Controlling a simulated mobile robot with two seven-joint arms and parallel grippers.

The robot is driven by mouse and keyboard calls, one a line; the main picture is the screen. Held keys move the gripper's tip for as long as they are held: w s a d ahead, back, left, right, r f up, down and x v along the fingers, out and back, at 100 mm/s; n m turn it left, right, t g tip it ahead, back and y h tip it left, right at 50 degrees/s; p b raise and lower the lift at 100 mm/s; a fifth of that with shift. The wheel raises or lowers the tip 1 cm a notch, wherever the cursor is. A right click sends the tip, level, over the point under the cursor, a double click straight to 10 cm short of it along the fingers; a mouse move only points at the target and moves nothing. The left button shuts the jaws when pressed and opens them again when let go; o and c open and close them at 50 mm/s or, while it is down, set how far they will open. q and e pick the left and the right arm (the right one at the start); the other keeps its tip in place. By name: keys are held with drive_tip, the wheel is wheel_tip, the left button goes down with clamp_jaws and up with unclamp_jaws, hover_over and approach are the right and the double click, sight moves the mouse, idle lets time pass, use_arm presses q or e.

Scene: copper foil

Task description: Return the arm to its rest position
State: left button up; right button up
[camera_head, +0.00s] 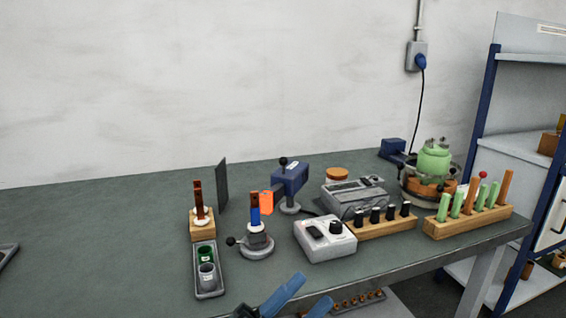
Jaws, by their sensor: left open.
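My left gripper (314,289) shows at the bottom edge of the head view, as two blue fingers spread apart with nothing between them. It is in front of the table's near edge, and the rest of the arm is cut off by the frame. A copper-brown strip (198,194) stands upright in a wooden block (202,229). A second upright strip (254,201), brown above and blue below, stands in a round grey holder (257,243). My right gripper is not in view.
A grey tray (208,291) holds a green-topped cup and a grey cup. A grey control box (325,240), wooden racks (468,222) and a green vessel (434,160) stand to the right. A shelf unit (520,146) is at far right. The left of the table (100,240) is mostly clear.

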use_arm(q)
drive_tip(key=a+f+n+t+y, duration=0.6)
drive_tip(key=a+f+n+y, duration=0.45)
drive_tip(key=n, duration=0.55)
drive_tip(key=s+a+f+n+g+y, duration=0.55)
drive_tip(key=s+f+n+y, duration=0.2)
drive_tip(key=s+f, duration=0.3)
drive_tip(key=r+p, duration=0.1)
drive_tip(key=p, duration=0.4)
drive_tip(key=w+r+m+g+p, duration=0.1)
drive_tip(key=p, duration=0.4)
drive_tip(key=a+r+g+y+p, duration=0.1)
drive_tip(key=r+p, duration=0.1)
drive_tip(key=p, duration=0.3)
drive_tip(key=shift+w, duration=0.15)
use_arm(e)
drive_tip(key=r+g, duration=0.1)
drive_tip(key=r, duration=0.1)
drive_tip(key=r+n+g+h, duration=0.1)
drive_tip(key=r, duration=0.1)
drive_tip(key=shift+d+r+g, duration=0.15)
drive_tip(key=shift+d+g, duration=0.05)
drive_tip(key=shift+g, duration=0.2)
use_arm(q)
drive_tip(key=shift+f, duration=0.2)
